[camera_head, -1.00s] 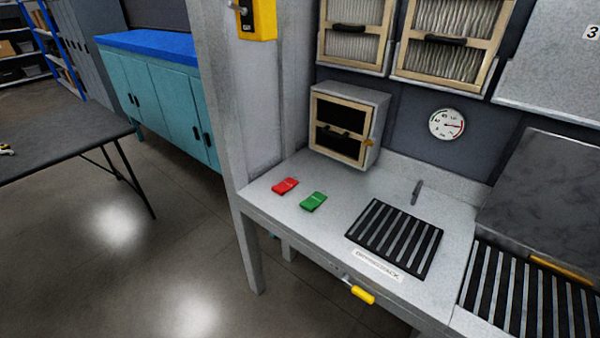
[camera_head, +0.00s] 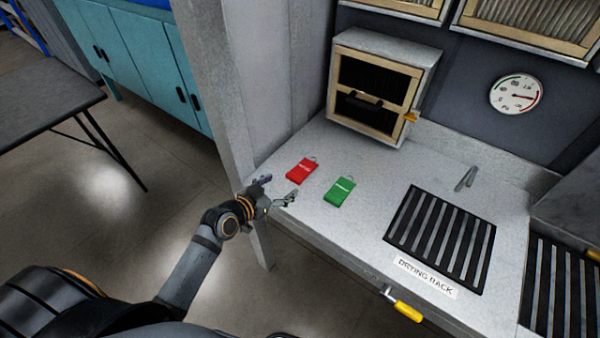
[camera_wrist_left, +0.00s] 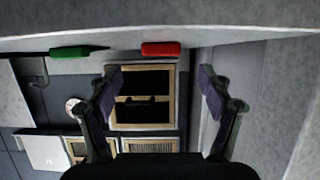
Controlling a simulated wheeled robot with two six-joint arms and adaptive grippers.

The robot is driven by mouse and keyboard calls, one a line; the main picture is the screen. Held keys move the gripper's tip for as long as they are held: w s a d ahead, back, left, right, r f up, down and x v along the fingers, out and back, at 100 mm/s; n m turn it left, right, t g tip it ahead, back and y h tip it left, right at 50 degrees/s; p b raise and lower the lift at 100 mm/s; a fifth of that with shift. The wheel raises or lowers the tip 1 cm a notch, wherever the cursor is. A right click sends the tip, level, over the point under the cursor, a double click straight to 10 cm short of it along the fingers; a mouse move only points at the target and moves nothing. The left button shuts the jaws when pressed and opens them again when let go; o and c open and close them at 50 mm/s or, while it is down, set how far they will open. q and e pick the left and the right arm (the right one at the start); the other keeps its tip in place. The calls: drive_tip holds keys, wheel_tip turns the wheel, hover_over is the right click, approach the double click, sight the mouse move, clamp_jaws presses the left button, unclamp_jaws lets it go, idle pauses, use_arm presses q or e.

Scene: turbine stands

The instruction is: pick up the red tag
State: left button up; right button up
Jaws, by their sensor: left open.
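The red tag (camera_head: 302,170) lies flat near the left end of the grey counter (camera_head: 350,238). A green tag (camera_head: 340,191) lies just right of it. My left gripper (camera_head: 279,189) is open and empty at the counter's left front edge, a little short of the red tag and apart from it. In the left wrist view, the red tag (camera_wrist_left: 161,49) shows beyond and between the open fingers (camera_wrist_left: 162,92), and the green tag (camera_wrist_left: 78,51) is to its left. My right gripper is not in view.
A small framed cabinet (camera_head: 380,85) stands behind the tags. A slatted drying rack (camera_head: 440,238) lies to the right, with a yellow handle (camera_head: 408,311) at the front. A grey post (camera_head: 225,90) rises at the counter's left end. Counter between tags and rack is clear.

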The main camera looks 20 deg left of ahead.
sight(292, 178)
use_arm(q)
drive_tip(key=shift+w+d+f, duration=0.15)
drive_tip(key=shift+w+f, duration=0.05)
drive_tip(key=shift+w, duration=0.5)
drive_tip(key=p+x, duration=0.1)
drive_tip(key=x, duration=0.3)
drive_tip(key=shift+w+d+f, duration=0.1)
drive_tip(key=shift+w+f, duration=0.1)
drive_tip(key=shift+w, duration=0.1)
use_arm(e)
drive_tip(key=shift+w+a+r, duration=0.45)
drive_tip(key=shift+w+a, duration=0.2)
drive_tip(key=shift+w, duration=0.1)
use_arm(q)
drive_tip(key=shift+s, duration=0.15)
drive_tip(key=shift+c, duration=0.8)
drive_tip(key=c, duration=0.9)
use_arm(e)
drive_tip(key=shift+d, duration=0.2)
